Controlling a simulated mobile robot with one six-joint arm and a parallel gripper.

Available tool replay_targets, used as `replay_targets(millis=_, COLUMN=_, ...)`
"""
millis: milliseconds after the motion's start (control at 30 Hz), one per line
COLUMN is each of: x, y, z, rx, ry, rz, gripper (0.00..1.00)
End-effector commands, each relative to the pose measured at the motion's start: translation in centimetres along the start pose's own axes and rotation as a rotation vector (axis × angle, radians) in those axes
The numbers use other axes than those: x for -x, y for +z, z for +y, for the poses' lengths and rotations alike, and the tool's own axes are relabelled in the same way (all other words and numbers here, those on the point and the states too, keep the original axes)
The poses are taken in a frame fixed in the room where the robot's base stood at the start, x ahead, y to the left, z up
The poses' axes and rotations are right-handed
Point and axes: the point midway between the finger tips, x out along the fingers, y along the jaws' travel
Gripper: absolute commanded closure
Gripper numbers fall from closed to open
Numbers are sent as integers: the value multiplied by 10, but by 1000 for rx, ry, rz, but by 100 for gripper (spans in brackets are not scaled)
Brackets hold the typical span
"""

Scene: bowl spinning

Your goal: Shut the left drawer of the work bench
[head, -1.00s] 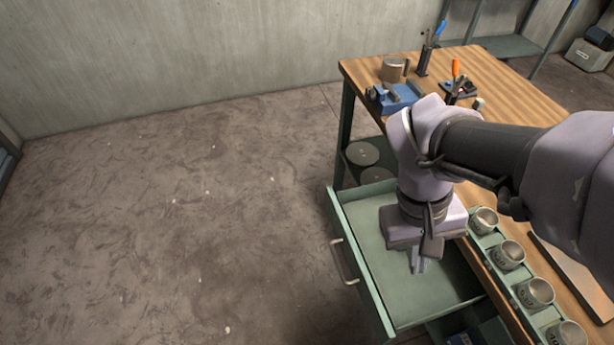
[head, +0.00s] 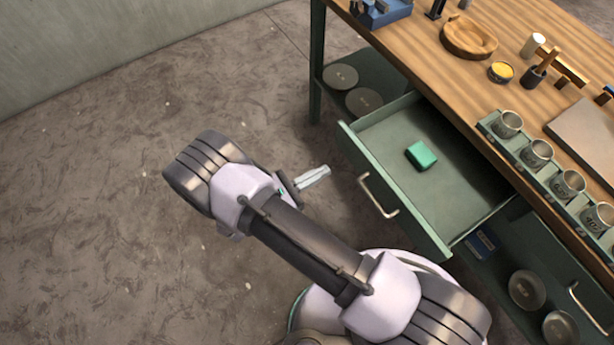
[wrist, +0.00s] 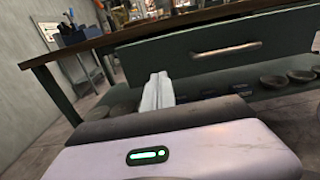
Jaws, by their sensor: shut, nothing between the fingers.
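The left drawer (head: 398,221) of the work bench is pulled out, and a green block (head: 421,155) lies inside it. A metal handle (head: 377,197) is on its green front. My gripper (head: 326,172) is shut and empty, to the left of the drawer front and apart from it, with its fingers pointing toward the bench. In the wrist view my gripper (wrist: 157,92) shows below and left of the drawer handle (wrist: 226,49) in the picture. The drawer's inside is hidden in the wrist view.
The wooden bench top (head: 425,65) holds a wooden bowl (head: 468,37), a yellow tin (head: 500,72) and a rack of several cups (head: 537,152). A second drawer handle (head: 590,311) is at the lower right. Lower shelves hold round discs (head: 364,101). The floor left is clear.

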Motion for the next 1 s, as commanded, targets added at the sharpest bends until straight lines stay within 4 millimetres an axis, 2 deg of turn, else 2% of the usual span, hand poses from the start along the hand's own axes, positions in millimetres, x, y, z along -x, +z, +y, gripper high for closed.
replay_targets(millis=200, x=-46, y=-3, z=-1, rx=-1, ry=-4, rz=1, gripper=100)
replay_targets(millis=400, x=-71, y=-2, z=0, rx=-2, ry=-2, rz=1, gripper=100)
replay_targets(millis=1000, x=-82, y=1, z=-5, rx=0, ry=-2, rz=1, gripper=100)
